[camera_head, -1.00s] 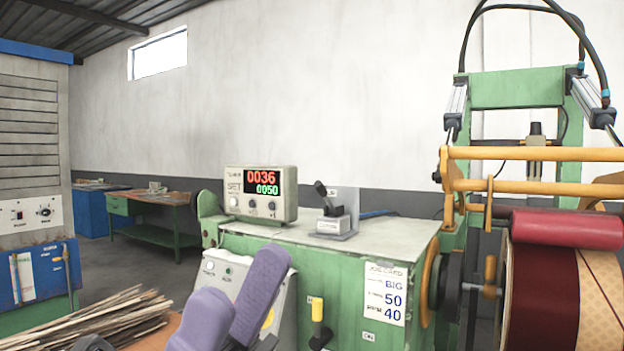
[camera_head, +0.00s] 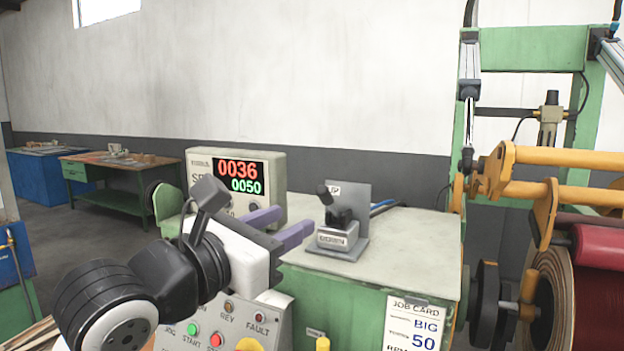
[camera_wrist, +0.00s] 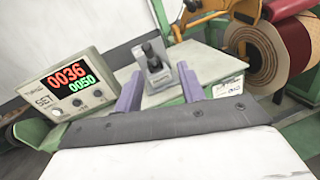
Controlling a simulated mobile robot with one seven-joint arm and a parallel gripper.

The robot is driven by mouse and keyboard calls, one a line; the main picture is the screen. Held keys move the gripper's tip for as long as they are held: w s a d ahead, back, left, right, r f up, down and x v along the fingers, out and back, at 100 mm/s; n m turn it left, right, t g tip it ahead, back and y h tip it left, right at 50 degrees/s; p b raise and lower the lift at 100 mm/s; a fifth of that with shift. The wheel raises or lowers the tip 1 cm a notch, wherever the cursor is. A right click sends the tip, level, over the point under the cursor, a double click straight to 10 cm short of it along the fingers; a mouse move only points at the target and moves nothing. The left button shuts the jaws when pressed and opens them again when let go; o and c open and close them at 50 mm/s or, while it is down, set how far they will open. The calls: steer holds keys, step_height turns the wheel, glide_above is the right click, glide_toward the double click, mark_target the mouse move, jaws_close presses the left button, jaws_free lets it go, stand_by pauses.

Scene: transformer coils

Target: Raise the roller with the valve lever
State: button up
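The valve lever (camera_head: 325,196) is a black handle leaning left on a small grey valve block (camera_head: 338,238), in front of an upright grey plate, on the green cabinet's top. My gripper (camera_head: 294,222) is open and empty, just left of the valve, its two purple fingers pointing toward it. In the wrist view, the lever (camera_wrist: 152,50) shows between the open fingers (camera_wrist: 160,74), beyond their tips and apart from them. The red roller (camera_head: 598,246) lies against the dark red coil at the right edge, carried by yellow arms (camera_head: 530,195); part of it is cut off.
A counter box (camera_head: 240,172) showing 0036 and 0050 stands behind my gripper. A control panel (camera_head: 228,330) with buttons is below it. The cabinet top (camera_head: 415,235) right of the valve is clear. A green frame with air cylinders (camera_head: 470,90) rises at the right.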

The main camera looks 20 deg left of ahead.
mark_target(322, 200)
steer(key=shift+n+y, duration=0.3)
steer(key=shift+y, duration=0.2)
steer(key=w+p, duration=0.5)
steer(key=w, duration=0.8)
steer(key=shift+w+d+r, duration=0.1)
steer(key=shift+w+d, duration=0.05)
steer(key=shift+w+d+p, duration=0.1)
steer(key=shift+w+p, duration=0.25)
steer(key=shift+w, duration=0.25)
jaws_close()
